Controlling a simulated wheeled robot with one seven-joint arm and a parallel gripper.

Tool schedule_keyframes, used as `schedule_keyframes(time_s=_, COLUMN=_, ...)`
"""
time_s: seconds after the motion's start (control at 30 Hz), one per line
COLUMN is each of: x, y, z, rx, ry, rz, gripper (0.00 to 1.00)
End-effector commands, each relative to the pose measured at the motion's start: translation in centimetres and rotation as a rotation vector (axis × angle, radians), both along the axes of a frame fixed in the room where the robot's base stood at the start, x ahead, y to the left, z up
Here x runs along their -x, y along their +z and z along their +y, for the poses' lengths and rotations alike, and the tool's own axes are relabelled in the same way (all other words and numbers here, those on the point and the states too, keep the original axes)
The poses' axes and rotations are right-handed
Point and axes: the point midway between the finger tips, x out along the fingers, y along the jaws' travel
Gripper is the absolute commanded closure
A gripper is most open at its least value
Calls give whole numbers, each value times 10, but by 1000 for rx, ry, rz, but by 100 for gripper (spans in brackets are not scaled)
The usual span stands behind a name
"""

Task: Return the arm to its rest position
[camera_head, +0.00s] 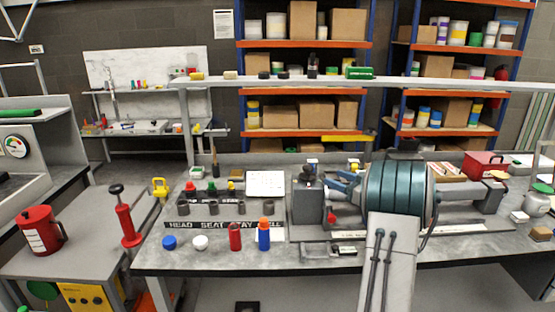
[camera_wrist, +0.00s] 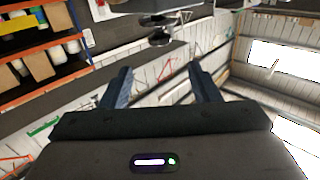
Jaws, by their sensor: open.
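My gripper (camera_wrist: 160,68) shows in the wrist view with its two dark blue fingers spread wide apart. Nothing is between the fingers. The wrist view looks out over the room, tilted, with wall panels and bright windows behind the fingers. In the head view my arm stands at the right of centre in front of the workbench (camera_head: 200,258); I cannot clearly make out the fingers there.
On the bench stand a red bottle (camera_head: 235,237), a blue bottle with an orange cap (camera_head: 264,235), a blue cap (camera_head: 170,242), a white cap (camera_head: 200,242) and a white sheet (camera_head: 266,183). A red can (camera_head: 40,230) and red pump (camera_head: 127,222) stand left. A raised shelf (camera_head: 430,82) spans behind.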

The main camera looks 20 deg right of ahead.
Motion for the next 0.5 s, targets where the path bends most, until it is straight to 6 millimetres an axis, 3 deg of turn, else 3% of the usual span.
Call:
schedule_keyframes(time_s=0.17, x=-5, y=8, z=3, rx=13, ry=-36, rz=-7, gripper=44)
schedule_keyframes(time_s=0.37, x=-19, y=45, z=17, rx=80, ry=-247, rz=-16, gripper=44)
schedule_keyframes(time_s=0.5, x=-17, y=67, z=30, rx=119, ry=-427, rz=28, gripper=44)
